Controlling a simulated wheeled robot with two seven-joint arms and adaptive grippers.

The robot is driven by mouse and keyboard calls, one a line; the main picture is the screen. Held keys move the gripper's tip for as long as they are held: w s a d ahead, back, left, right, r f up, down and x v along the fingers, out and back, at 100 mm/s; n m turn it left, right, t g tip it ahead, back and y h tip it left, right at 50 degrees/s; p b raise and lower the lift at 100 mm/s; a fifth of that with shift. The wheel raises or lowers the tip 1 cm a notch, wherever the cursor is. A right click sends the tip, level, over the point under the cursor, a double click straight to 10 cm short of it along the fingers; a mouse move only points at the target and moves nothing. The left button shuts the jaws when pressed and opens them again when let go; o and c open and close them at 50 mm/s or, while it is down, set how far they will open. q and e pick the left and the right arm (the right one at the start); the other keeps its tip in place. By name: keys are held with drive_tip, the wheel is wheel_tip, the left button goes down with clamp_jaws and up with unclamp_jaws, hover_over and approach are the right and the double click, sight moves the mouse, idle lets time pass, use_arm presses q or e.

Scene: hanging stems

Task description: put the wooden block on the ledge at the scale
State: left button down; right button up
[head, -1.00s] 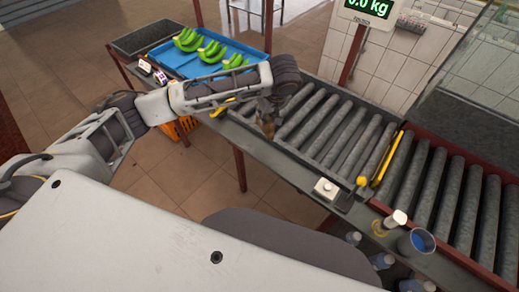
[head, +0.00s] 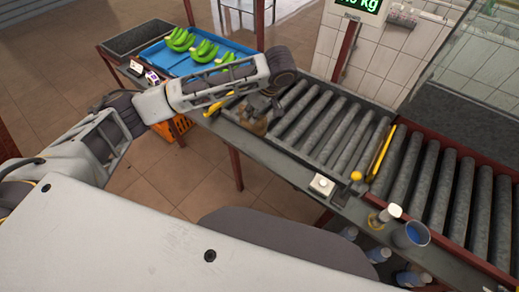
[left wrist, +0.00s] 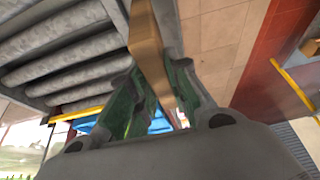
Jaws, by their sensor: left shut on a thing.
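My left gripper (head: 262,106) is at the near edge of the roller conveyor, shut on the tan wooden block (head: 254,122). The block shows just below the fingers, beside the grey ledge (head: 285,158); I cannot tell whether it touches the ledge. In the left wrist view, the block (left wrist: 147,48) is a long tan piece between the two green-padded fingers (left wrist: 150,98). The scale's display (head: 366,5) is on a red post at the back, cut off by the top edge. My right gripper is not in view.
Grey rollers (head: 340,130) fill the conveyor. A white button box (head: 321,184), a yellow knob (head: 356,176) and a blue-filled cup (head: 411,234) stand along the ledge to the right. Green bananas (head: 205,50) lie on a blue tray (head: 160,56) at the back left.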

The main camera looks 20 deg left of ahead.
sight(254, 125)
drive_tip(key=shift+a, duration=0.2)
use_arm(q)
drive_tip(key=shift+f, duration=0.55)
wheel_tip(254, 125, down, 4)
drive_tip(key=shift+f, duration=0.6)
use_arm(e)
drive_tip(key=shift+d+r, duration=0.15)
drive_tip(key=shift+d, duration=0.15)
